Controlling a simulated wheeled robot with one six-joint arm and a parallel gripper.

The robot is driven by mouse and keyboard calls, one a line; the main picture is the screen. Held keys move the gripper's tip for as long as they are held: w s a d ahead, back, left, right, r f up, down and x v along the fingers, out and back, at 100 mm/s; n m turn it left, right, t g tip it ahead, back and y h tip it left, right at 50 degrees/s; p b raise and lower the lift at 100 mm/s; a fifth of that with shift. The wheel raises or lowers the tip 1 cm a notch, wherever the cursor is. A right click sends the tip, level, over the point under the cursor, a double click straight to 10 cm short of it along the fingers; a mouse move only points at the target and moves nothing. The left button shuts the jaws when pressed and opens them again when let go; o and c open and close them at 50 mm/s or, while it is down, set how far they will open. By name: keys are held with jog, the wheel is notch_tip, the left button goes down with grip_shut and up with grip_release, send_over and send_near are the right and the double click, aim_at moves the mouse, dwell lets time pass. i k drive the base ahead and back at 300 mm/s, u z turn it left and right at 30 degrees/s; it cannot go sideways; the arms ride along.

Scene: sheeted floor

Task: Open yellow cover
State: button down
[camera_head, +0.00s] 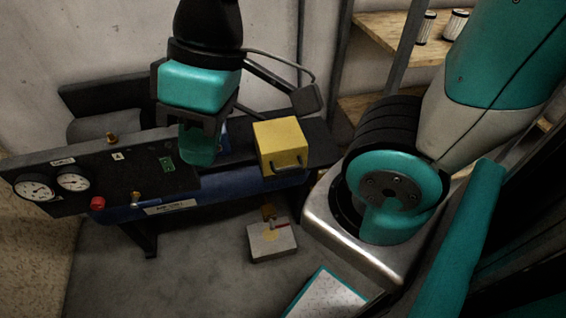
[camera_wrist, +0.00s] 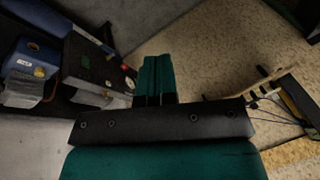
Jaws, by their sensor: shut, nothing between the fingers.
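The yellow cover (camera_head: 281,144) is a box with a dark handle on its lower front edge, and it sits on the right part of the dark and blue machine. It looks closed, lying flat on the machine. My gripper (camera_head: 198,152) is teal and points down over the machine, left of the yellow cover and apart from it. In the wrist view my gripper's fingers (camera_wrist: 158,78) are together with nothing between them. I cannot make out the yellow cover in the wrist view.
A black panel with gauges (camera_head: 72,182), a red knob (camera_head: 98,203) and a green switch (camera_head: 167,163) is at the left. A small grey box (camera_head: 272,241) stands on the floor in front. A wooden shelf (camera_head: 384,32) with canisters is at the back right.

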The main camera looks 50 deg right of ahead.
aim_at(282, 147)
jog(key=z, duration=2.65)
jog(key=k, duration=0.4)
jog(key=u, duration=0.95)
